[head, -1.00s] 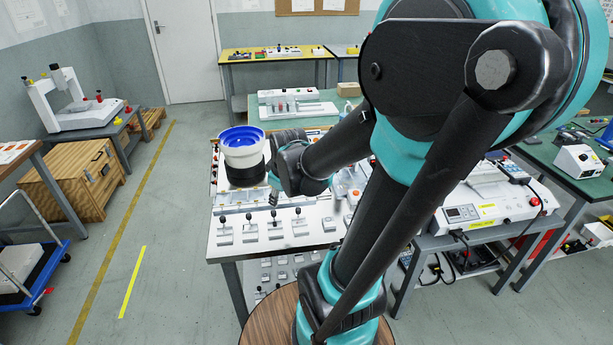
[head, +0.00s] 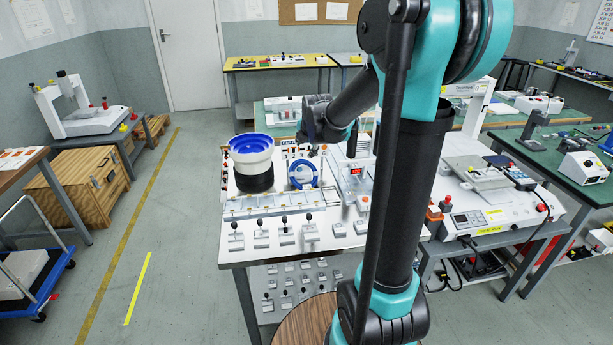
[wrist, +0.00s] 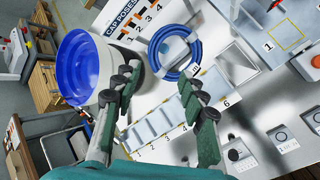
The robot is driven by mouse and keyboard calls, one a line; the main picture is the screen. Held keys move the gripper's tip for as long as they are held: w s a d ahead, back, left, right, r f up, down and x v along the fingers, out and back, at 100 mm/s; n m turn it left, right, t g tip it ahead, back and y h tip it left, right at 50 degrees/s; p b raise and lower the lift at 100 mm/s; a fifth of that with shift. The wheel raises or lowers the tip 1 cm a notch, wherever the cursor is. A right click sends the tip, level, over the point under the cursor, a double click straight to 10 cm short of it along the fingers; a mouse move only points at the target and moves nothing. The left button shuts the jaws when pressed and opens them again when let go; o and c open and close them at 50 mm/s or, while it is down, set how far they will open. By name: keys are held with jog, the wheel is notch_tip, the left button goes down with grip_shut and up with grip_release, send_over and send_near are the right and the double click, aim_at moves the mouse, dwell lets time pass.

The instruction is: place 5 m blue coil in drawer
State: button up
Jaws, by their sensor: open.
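The blue coil (head: 302,186) lies flat as a ring on the white bench top, right of the blue-and-white bowl. It also shows in the wrist view (wrist: 153,54), whole and uncovered, beyond my fingertips. My gripper (wrist: 156,78) is open and empty, its two dark green fingers spread short of the coil, touching nothing that I can see. In the head view my gripper (head: 315,143) is above the bench, just behind the coil. A grey rectangular recess (wrist: 238,64) is right of the coil in the wrist view. I cannot tell whether it is the drawer.
The bowl (head: 250,152) stands on a black base close left of the coil, beside my left finger in the wrist view. A numbered row of pale slots (wrist: 160,126) lies along the bench front, with several small black-knobbed switches (head: 286,236) nearer the edge.

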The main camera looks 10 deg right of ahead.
send_near(298, 163)
jog(key=x, duration=0.7)
jog(key=shift+w+f, duration=0.55)
jog(key=shift+f, duration=0.15)
jog(key=shift+d, duration=0.1)
grip_shut()
